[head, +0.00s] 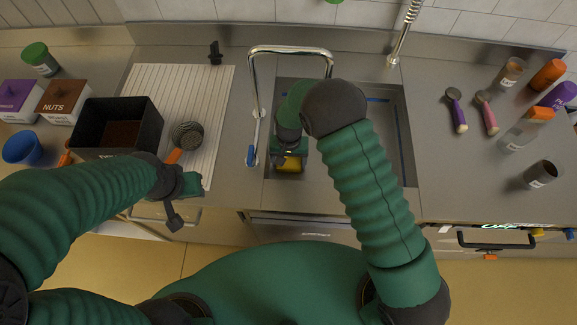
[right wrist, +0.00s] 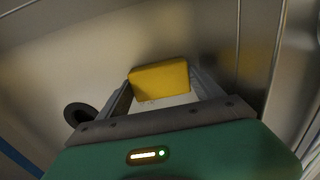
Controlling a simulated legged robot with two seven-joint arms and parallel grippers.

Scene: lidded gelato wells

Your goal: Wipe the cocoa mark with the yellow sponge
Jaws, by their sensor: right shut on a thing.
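The yellow sponge (right wrist: 159,79) is between the fingers of my right gripper (right wrist: 160,92), which is shut on it. In the head view the sponge (head: 289,164) shows below my right gripper (head: 290,153), inside the left part of the metal sink (head: 395,150). I cannot tell whether the sponge touches the sink floor. No cocoa mark can be made out; my right arm hides part of the sink. My left gripper (head: 182,203) is over the counter's front edge, below the ribbed drainboard and apart from the sponge; its jaws cannot be made out clearly.
A tap (head: 290,50) arches over the sink's left rim. A dark drain hole (right wrist: 80,115) is beside the right gripper. A black bin (head: 117,125) and a dark, orange-handled scoop (head: 187,136) are left of the sink.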

